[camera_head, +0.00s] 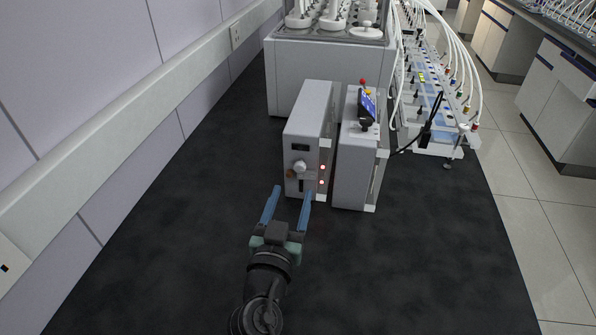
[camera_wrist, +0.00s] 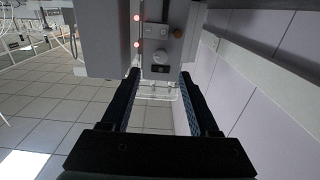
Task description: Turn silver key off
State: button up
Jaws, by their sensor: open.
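The silver key (camera_head: 300,166) is a small, pale, rounded piece on the front of a grey box (camera_head: 309,122), below a dark display window. It also shows in the wrist view (camera_wrist: 158,42), upside down and poorly resolved, so I cannot tell its turn angle. My gripper (camera_head: 291,194) is open and empty, its two blue fingers pointing at the box's front. In the wrist view my gripper (camera_wrist: 159,74) has a finger on each side of the lower panel in the picture. The fingers appear apart from the key.
Two red lights (camera_head: 322,174) glow right of the key, and an orange-brown knob (camera_head: 290,174) sits at its lower left. A second grey box (camera_head: 357,150) with a small screen stands close on the right. The dark bench top (camera_head: 170,250) is clear at the left and front.

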aim_at(299, 169)
jog(key=w, duration=0.2)
jog(key=w+d, duration=0.1)
jog(key=w, duration=0.4)
jog(key=shift+w+d, duration=0.1)
jog(key=shift+d, duration=0.05)
grip_shut()
